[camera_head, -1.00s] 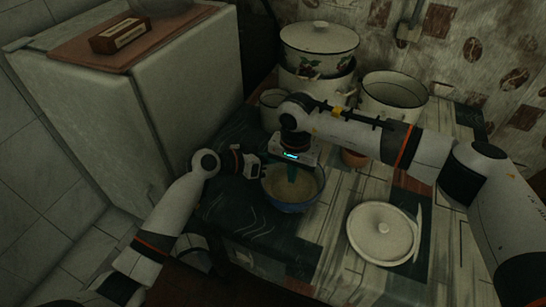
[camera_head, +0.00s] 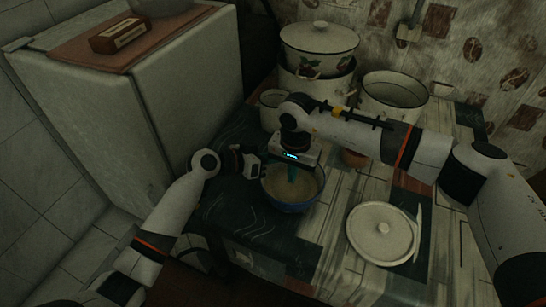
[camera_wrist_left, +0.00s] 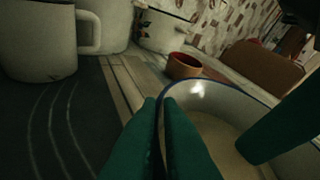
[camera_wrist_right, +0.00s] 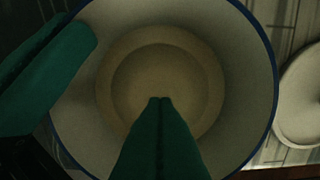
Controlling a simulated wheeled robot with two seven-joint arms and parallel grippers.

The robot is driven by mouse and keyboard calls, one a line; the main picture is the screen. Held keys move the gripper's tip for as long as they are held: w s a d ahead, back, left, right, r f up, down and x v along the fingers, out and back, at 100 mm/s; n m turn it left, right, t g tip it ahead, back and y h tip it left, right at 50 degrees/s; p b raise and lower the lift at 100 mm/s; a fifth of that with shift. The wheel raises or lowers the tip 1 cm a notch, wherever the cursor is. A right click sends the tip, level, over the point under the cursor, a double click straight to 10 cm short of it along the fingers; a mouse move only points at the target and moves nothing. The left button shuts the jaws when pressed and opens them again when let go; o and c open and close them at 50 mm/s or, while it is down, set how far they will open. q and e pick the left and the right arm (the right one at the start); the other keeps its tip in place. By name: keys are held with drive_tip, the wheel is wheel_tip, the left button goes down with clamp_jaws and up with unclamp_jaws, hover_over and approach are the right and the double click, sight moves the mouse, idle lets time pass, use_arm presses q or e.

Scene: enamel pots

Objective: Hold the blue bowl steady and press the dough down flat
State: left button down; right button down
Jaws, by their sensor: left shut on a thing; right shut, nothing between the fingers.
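The blue bowl (camera_head: 288,205) stands on the table with the dough (camera_head: 284,187) inside it. In the right wrist view the bowl's blue rim (camera_wrist_right: 277,80) surrounds the pale, round dough (camera_wrist_right: 115,85). My left gripper (camera_wrist_left: 166,103) is shut on the bowl's rim at its left side; the rim (camera_wrist_left: 232,88) runs away from the fingers in the left wrist view. My right gripper (camera_wrist_right: 161,100) is shut with nothing between the fingers and points down into the bowl, its tips over the middle of the dough. I cannot tell whether the tips touch the dough.
A white lid (camera_head: 381,233) lies to the right of the bowl. Enamel pots (camera_head: 393,94) stand behind, one with a lid (camera_head: 319,37). A white mug (camera_wrist_left: 38,40) and a small red-brown bowl (camera_wrist_left: 185,65) stand near. The table's front left is clear.

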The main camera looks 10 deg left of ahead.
use_arm(q)
drive_tip(key=shift+f, duration=0.2)
drive_tip(key=shift+s, duration=0.1)
use_arm(e)
wheel_tip(320, 180, up, 8)
idle(0.9)
use_arm(q)
drive_tip(key=c, duration=1.5)
unclamp_jaws()
drive_tip(key=shift+r, duration=0.1)
